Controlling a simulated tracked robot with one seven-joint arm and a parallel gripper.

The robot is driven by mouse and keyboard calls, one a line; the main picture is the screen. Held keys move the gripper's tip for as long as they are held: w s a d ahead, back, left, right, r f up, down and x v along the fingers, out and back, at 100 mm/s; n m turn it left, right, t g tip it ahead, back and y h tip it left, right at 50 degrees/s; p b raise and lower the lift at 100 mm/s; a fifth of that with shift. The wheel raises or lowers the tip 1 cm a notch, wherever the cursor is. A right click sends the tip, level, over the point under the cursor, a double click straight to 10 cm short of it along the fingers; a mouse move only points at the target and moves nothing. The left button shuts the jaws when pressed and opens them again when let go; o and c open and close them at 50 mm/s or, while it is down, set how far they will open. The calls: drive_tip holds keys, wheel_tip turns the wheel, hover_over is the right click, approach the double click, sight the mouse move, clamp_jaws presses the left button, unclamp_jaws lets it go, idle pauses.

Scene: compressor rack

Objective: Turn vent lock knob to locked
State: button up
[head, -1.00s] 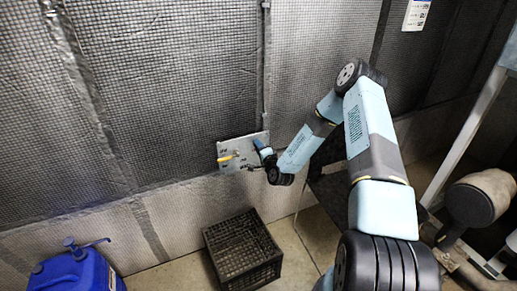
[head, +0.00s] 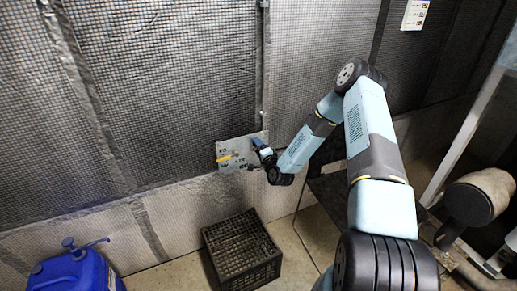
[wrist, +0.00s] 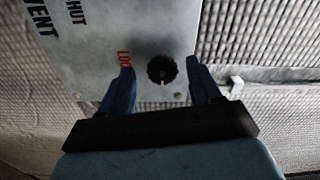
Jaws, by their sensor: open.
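The vent panel (head: 227,146) is a pale plate on the mesh wall, with a yellow handle (head: 224,158) on its left part. In the wrist view the panel (wrist: 100,30) carries the printed words VENT, SHUT and a partly hidden red word beginning "LOC". The black round knob (wrist: 161,69) has a white pointer mark at its lower edge, pointing toward the bottom of the picture. My gripper (wrist: 163,76) is open, with its two blue fingers on either side of the knob and gaps showing. In the head view my gripper (head: 257,145) is at the panel's right side and hides the knob.
A black crate (head: 240,250) stands on the floor below the panel. A blue jerrycan (head: 75,270) is at the lower left. A frame with pipes (head: 470,205) stands at the right. A white bracket (wrist: 237,87) is beside the panel's edge.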

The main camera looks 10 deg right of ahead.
drive_tip(key=v, duration=1.3)
drive_tip(key=shift+s, duration=0.3)
drive_tip(key=shift+d, duration=0.1)
drive_tip(key=d+r+n+g+h, duration=0.25)
drive_tip(key=r+n+g, duration=0.6)
drive_tip(key=r, duration=1.15)
drive_tip(key=s+d+r+n+h, duration=0.3)
drive_tip(key=s+r, duration=0.7)
drive_tip(key=r, duration=0.3)
drive_tip(key=s+r+g, duration=0.1)
drive_tip(key=s+r, duration=0.2)
drive_tip(key=s, duration=0.5)
drive_tip(key=s+r+n+g, duration=0.1)
drive_tip(key=s+r, duration=0.3)
drive_tip(key=s, duration=0.5)
drive_tip(key=s+r+g, duration=0.1)
drive_tip(key=s+r, duration=0.2)
drive_tip(key=s, duration=0.5)
drive_tip(key=shift+s+a+r, duration=0.15)
drive_tip(key=shift+a+r, duration=0.05)
drive_tip(key=shift+a, duration=0.05)
drive_tip(key=shift+y, duration=0.25)
